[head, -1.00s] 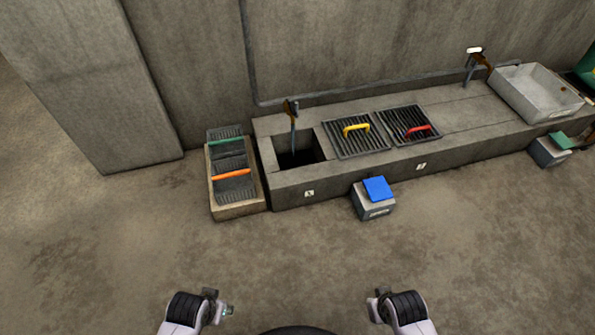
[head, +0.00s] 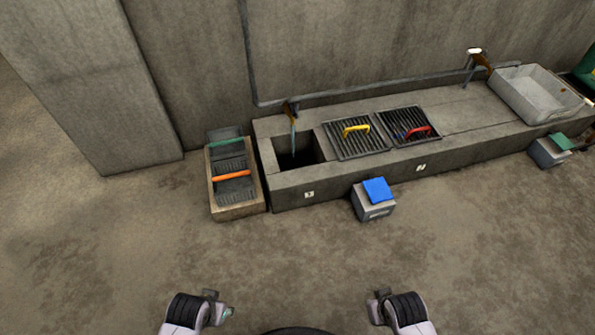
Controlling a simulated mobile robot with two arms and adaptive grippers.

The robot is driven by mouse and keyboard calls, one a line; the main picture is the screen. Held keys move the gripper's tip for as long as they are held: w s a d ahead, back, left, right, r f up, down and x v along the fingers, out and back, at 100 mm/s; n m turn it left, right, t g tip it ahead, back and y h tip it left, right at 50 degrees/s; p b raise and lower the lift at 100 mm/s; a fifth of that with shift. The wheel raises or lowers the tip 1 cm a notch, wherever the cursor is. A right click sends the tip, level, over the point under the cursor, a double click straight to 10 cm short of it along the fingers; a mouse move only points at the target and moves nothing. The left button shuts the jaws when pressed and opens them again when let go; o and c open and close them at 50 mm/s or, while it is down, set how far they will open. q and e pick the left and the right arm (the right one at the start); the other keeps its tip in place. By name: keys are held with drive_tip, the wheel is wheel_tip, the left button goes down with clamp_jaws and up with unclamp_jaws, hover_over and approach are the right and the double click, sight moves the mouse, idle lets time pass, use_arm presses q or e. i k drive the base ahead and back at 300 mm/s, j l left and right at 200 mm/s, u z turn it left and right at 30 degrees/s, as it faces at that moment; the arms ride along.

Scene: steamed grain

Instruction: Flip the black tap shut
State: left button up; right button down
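A brown tap with a dark, blackish top (head: 291,107) stands at the back edge of the concrete bench, above the open square pit. A thin bluish-grey streak (head: 294,135) hangs from it into the pit; it looks like running water. A second brown tap (head: 480,60) with a white top is at the right, near the pale basin. My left gripper (head: 222,304) and my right gripper (head: 376,304) are at the bottom of the view, far from both taps and touching nothing that I can see. Their fingers are too small to judge.
The long concrete bench (head: 340,185) carries grates with a yellow handle (head: 355,129) and a red handle (head: 417,131). A box with grates (head: 238,211) stands at its left end. A grey box with a blue top (head: 374,206) stands in front. The floor before me is clear.

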sight(288, 99)
drive_tip(key=i+l, duration=1.5)
drive_tip(key=l, duration=0.25)
